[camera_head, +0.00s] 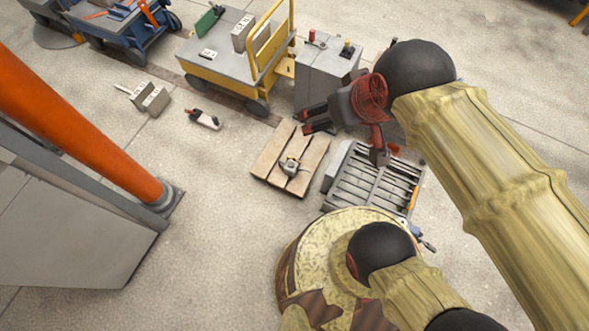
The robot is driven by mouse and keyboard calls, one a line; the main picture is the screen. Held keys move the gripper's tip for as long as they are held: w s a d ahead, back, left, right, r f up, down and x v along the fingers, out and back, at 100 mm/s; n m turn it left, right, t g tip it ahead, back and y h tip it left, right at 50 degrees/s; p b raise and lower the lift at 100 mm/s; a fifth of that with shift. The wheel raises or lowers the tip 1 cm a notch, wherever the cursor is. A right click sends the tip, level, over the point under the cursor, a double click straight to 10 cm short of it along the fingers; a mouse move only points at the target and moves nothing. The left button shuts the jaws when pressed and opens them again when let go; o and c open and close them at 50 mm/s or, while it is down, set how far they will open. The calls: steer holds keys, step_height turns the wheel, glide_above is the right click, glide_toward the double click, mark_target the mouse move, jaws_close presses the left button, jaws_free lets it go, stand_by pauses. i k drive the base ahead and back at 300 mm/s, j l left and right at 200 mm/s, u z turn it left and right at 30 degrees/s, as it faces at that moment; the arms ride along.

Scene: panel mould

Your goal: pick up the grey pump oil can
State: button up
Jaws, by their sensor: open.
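A small grey can with a thin spout or handle, which looks like the pump oil can (291,167), sits on a low wooden pallet (268,168). It is small in the view, so its details are hard to make out. My gripper (301,122) is open and empty, its dark and red fingers pointing left. In the picture it is above the pallet, up from the can and apart from it. The can is not covered by the arm.
A slatted grey metal grate (350,190) lies right of the pallet. A grey cabinet (322,82) with small items on top and a yellow cart (220,70) stand behind. An orange post (90,125) is at left. Open floor (215,190) lies left of the pallet.

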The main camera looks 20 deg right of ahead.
mark_target(291, 168)
steer(key=k+z, duration=0.2)
steer(key=z, duration=0.2)
steer(key=k+z, duration=0.2)
steer(key=z, duration=0.15)
steer(key=k+l+z, duration=0.1)
steer(key=z, duration=0.3)
steer(key=k+l+z, duration=0.15)
steer(key=z, duration=0.2)
steer(key=k+u, duration=0.1)
steer(key=u, duration=1.3)
steer(key=i+j, duration=0.2)
steer(key=j, duration=0.15)
steer(key=i+j+z, duration=0.1)
steer(key=i+j, duration=0.3)
steer(key=j, duration=0.25)
steer(key=i+j+z, duration=0.1)
steer(key=j, duration=0.25)
steer(key=i+j, duration=0.3)
steer(key=i+j+z, duration=0.1)
steer(key=j, duration=0.35)
steer(key=i+j, duration=0.2)
steer(key=j, duration=0.15)
